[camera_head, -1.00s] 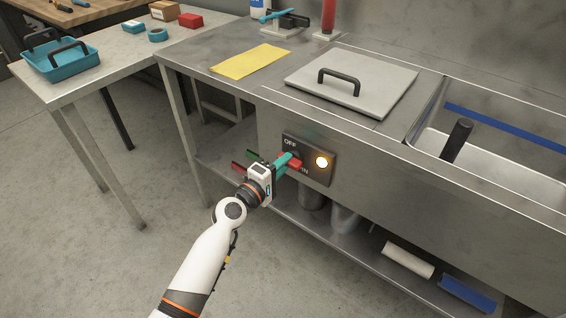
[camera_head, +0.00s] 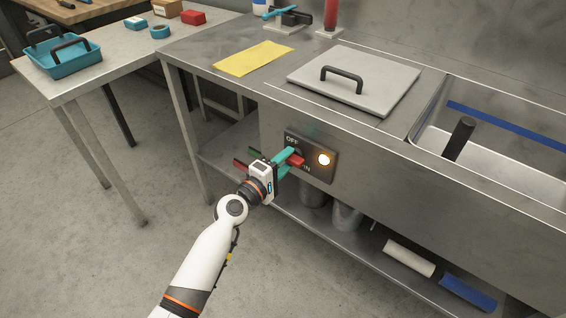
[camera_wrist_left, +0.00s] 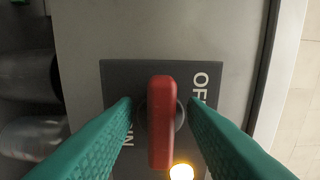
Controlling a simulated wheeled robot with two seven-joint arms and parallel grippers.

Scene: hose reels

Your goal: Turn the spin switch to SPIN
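The red switch handle (camera_wrist_left: 162,120) lies on a dark panel (camera_head: 318,172) on the front of the steel bench. In the left wrist view it stands between the words OFF and SPIN, partly hidden, with its length across the line joining them. A lamp (camera_head: 323,159) beside the handle glows warm white. My left gripper (camera_head: 289,158) is at the panel, its teal fingers on either side of the handle. In the left wrist view the gripper (camera_wrist_left: 162,112) is open, with a gap on each side of the handle. My right gripper is not in view.
A lid with a black handle (camera_head: 385,82) and a yellow cloth (camera_head: 252,58) lie on the bench top. A sink basin (camera_head: 490,150) is at the right. A lower shelf (camera_head: 365,240) holds containers and rolls. Open floor lies left of my arm.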

